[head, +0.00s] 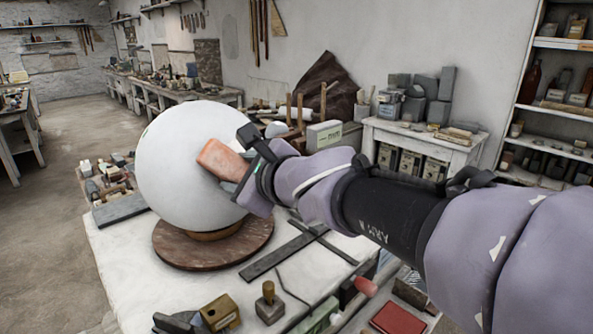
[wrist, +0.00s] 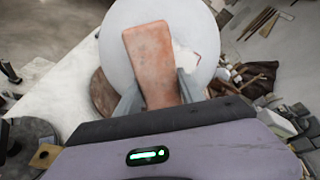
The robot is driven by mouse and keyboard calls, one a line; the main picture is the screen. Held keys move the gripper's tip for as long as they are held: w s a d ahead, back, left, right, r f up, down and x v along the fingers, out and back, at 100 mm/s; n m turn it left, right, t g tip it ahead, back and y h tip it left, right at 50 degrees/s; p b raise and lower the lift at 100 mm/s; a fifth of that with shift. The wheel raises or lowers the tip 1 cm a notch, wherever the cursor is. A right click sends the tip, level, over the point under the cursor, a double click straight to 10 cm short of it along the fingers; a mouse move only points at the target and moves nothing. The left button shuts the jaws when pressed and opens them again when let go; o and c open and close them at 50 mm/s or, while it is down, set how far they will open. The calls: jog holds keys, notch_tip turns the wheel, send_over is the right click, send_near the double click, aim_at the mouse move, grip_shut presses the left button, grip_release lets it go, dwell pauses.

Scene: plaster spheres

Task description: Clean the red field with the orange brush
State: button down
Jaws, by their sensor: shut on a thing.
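A large white plaster sphere (head: 180,150) rests on a round brown wooden stand (head: 170,250) on the white table. My gripper (head: 238,182) is at the sphere's right side, shut on the orange brush (head: 220,158), a reddish-orange block. In the wrist view my gripper (wrist: 158,94) has a grey finger on each side of the brush (wrist: 150,55), which lies across the sphere (wrist: 200,22). Whether the brush touches the sphere, I cannot tell. A pale patch (wrist: 186,58) with a faint reddish edge shows beside the brush, partly hidden by it. No solid red field shows clearly.
The white table (head: 120,265) holds dark flat bars (head: 275,258), a brass-coloured block (head: 220,312) and a small wood-handled tool (head: 269,300) in front. A tray of small items (head: 105,180) is left of the sphere. A cabinet with grey blocks (head: 425,135) stands behind my arm.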

jog(key=shift+a+r, duration=0.1)
jog(key=shift+s+a+r+p, duration=0.3)
jog(key=shift+a+r+p, duration=0.35)
jog(key=shift+r+p, duration=0.1)
jog(key=shift+w+d+f+b, duration=0.15)
jog(key=shift+d+f+b, duration=0.25)
jog(key=shift+f+b, duration=0.3)
jog(key=shift+w+d+f+b, duration=0.25)
jog(key=shift+d+f+b, duration=0.3)
jog(key=shift+b, duration=0.05)
jog(key=shift+w+d+f+b, duration=0.25)
jog(key=shift+d+f+b, duration=0.25)
jog(key=shift+d+b, duration=0.05)
jog(key=shift+s+a+r+p, duration=0.25)
jog(key=shift+a+r+p, duration=0.35)
jog(key=shift+r+p, duration=0.25)
jog(key=shift+s+a+r+p, duration=0.2)
jog(key=shift+a+r+p, duration=0.2)
jog(key=shift+a+r, duration=0.05)
jog(key=shift+s+a+r+p, duration=0.2)
jog(key=shift+a+r+p, duration=0.2)
jog(key=shift+a+r, duration=0.05)
jog(key=shift+f, duration=0.1)
